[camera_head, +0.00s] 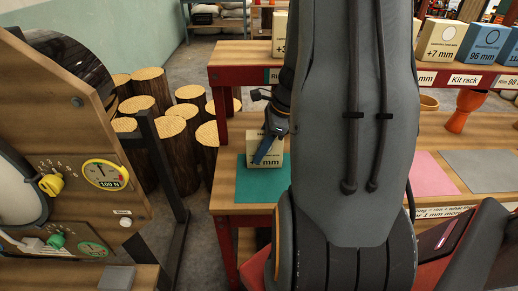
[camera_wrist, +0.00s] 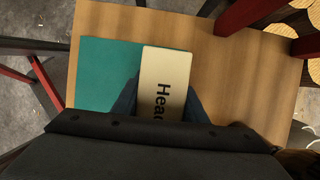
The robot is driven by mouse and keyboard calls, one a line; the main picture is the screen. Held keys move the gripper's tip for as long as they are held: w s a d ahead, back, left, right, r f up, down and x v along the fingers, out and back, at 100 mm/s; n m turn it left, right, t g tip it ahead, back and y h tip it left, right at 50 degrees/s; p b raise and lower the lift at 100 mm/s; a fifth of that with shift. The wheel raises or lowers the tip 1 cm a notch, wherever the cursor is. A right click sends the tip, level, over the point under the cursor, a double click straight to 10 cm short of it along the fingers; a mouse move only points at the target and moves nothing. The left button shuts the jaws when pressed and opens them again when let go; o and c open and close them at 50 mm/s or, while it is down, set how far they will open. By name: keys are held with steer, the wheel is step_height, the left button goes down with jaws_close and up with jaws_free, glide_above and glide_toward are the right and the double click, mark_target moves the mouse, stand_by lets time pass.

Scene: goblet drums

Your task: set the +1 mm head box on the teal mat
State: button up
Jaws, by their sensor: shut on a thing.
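A cream head box (camera_head: 276,155) is between the fingers of my gripper (camera_head: 267,148). Its front label reads like "2 mm", with the sign and part of the digit hidden by a finger. In the wrist view the box top (camera_wrist: 163,75) shows "Head", the rest covered by my gripper (camera_wrist: 160,104). The teal mat (camera_head: 243,188) lies on the wooden shelf at left. The box is over or on the mat's back part in the head view. In the wrist view it overlaps the right edge of the mat (camera_wrist: 104,70). I cannot tell whether it touches the mat.
An upper red-edged Kit rack (camera_head: 240,53) holds several boxes, including a cream +7 mm box (camera_head: 440,42) and a blue 96 mm box (camera_head: 486,43). A pink mat (camera_head: 430,175), a grey mat (camera_head: 482,170) and an orange goblet drum (camera_head: 466,110) are at right. Log stumps (camera_head: 180,150) stand left.

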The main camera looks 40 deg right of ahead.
steer(key=o, duration=1.1)
steer(key=shift+f, duration=0.1)
steer(key=v, duration=1.2)
steer(key=shift+a, duration=0.1)
steer(key=s+a+f+n+h, duration=0.1)
steer(key=a+n, duration=0.7)
steer(key=s+a+f+n+g+h, duration=0.1)
steer(key=s+a+n, duration=0.1)
steer(key=a+n, duration=0.6)
steer(key=s+a+f+n+g+h, duration=0.1)
steer(key=s+a+n, duration=0.1)
steer(key=a+n, duration=0.6)
steer(key=shift+s+a+f+n+h, duration=0.15)
steer(key=shift+n+h, duration=0.15)
steer(key=shift+n, duration=0.4)
